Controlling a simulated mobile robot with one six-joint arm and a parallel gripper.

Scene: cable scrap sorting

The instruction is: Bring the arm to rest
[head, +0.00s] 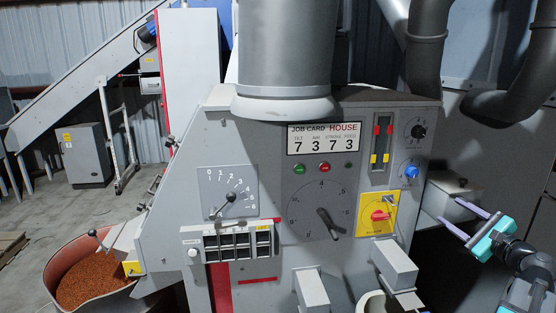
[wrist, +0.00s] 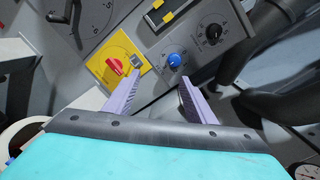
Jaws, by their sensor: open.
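My gripper (head: 463,223) is at the right side of the head view, with its two lilac fingers apart and nothing between them. It is held in front of the grey machine, to the right of the yellow plate with the red rotary switch (head: 380,215). In the wrist view my gripper (wrist: 157,88) is open and empty, its fingers pointing toward the panel. There the red switch (wrist: 116,66) is beyond the left finger and the blue knob (wrist: 175,60) is between and beyond the fingertips.
The machine panel (head: 262,175) carries a job card (head: 323,138), a large dial (head: 320,210) and a lever scale (head: 228,192). Grey blocks (head: 394,262) jut out low in front. Dark pipes (head: 515,95) are at upper right. A tub of orange granules (head: 92,280) stands lower left.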

